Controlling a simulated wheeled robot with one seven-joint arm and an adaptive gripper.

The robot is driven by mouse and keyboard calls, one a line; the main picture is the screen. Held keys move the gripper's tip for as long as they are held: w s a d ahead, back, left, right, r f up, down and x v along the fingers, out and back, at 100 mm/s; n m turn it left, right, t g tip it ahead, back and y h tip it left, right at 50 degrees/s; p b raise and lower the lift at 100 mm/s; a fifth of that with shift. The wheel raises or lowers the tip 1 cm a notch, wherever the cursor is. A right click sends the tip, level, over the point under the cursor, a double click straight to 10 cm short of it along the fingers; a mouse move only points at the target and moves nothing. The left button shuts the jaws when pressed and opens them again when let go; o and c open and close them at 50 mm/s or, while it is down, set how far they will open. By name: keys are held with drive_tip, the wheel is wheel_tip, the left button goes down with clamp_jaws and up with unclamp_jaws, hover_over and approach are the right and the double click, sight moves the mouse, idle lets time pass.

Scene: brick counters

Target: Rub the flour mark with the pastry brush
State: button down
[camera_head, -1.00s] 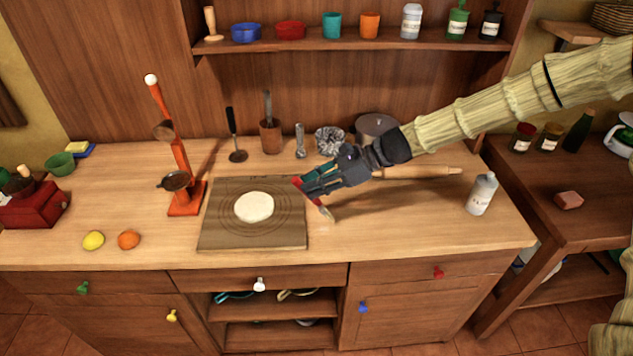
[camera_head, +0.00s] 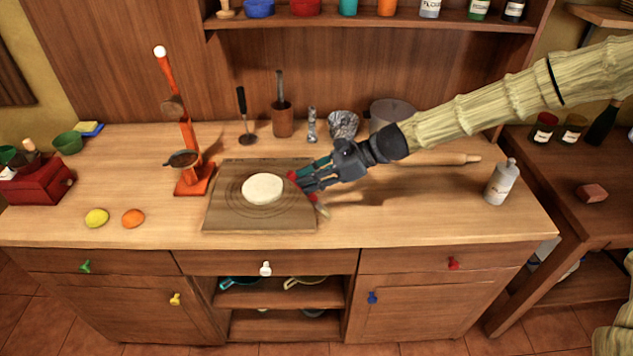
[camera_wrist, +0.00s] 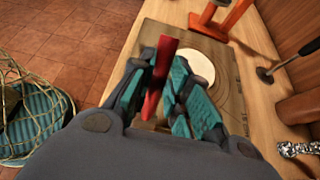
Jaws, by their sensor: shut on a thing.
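The brush's red handle (camera_wrist: 161,78) stands up between the fingers in the wrist view. Its pale bristle end (camera_head: 322,210) points down toward the counter by the board's right edge in the head view. I cannot tell whether the bristles touch the wood.
A rolling pin (camera_head: 440,160) lies behind my arm. A flour bottle (camera_head: 502,182) stands at right. An orange stand (camera_head: 190,150), a lemon (camera_head: 97,218) and an orange (camera_head: 133,218) are at left. The front right counter is clear.

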drive_tip(key=shift+d+r+p, duration=0.2)
drive_tip(key=shift+d+p, duration=0.15)
drive_tip(key=shift+d, duration=0.1)
drive_tip(key=shift+d+f+p, duration=0.1)
drive_tip(key=shift+d+p, duration=0.2)
drive_tip(key=shift+d, duration=0.4)
wheel_tip(320, 180, up, 8)
drive_tip(key=d+p, duration=0.1)
drive_tip(key=p, duration=0.5)
drive_tip(key=shift+d, duration=0.35)
drive_tip(key=shift+d+f, duration=0.1)
